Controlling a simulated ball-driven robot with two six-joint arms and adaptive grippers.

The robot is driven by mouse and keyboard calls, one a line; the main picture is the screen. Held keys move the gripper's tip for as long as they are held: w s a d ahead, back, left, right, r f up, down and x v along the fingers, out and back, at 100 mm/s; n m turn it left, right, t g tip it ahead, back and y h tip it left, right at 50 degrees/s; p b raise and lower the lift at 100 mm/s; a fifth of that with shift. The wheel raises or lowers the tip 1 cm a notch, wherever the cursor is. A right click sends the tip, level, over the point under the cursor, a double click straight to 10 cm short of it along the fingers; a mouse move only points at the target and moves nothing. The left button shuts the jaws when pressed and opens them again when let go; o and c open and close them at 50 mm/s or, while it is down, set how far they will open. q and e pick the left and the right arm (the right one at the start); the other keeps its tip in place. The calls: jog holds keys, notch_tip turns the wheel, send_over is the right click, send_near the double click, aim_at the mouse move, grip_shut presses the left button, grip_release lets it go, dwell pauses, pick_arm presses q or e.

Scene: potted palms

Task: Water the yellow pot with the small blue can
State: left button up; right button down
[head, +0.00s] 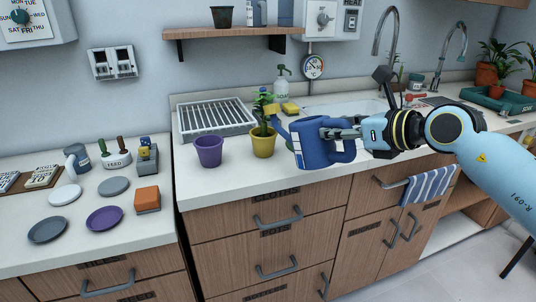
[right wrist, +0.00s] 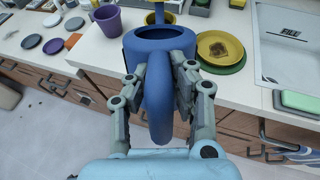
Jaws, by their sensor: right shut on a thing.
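The small blue can (head: 310,150) is held above the counter's front edge, roughly upright. Its spout points left and up, ending in a yellow head beside the plant. My right gripper (head: 338,133) is shut on the can's handle; the wrist view shows both fingers around the handle (right wrist: 158,115) and the can's open top (right wrist: 160,33). The yellow pot (head: 263,144) stands on the counter just left of the can, with a green plant in it. The can's body is close to the pot. No water shows. My left gripper is out of view.
A purple pot (head: 208,151) stands left of the yellow pot. A dish rack (head: 214,118), soap bottle (head: 281,90) and sink lie behind. The right wrist view shows a yellow dish (right wrist: 211,62) on a green plate. Plates and an orange-topped block (head: 147,197) occupy the left counter.

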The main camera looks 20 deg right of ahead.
aim_at(332, 151)
pick_arm(q)
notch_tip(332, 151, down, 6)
jog(key=b, duration=0.5)
pick_arm(e)
notch_tip(332, 151, down, 4)
jog(key=shift+r+t, duration=0.25)
jog(key=shift+t, duration=0.45)
jog(key=shift+r+p, duration=2.55)
jog(key=shift+p, duration=0.2)
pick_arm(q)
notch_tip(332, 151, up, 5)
pick_arm(e)
jog(key=shift+f, duration=0.1)
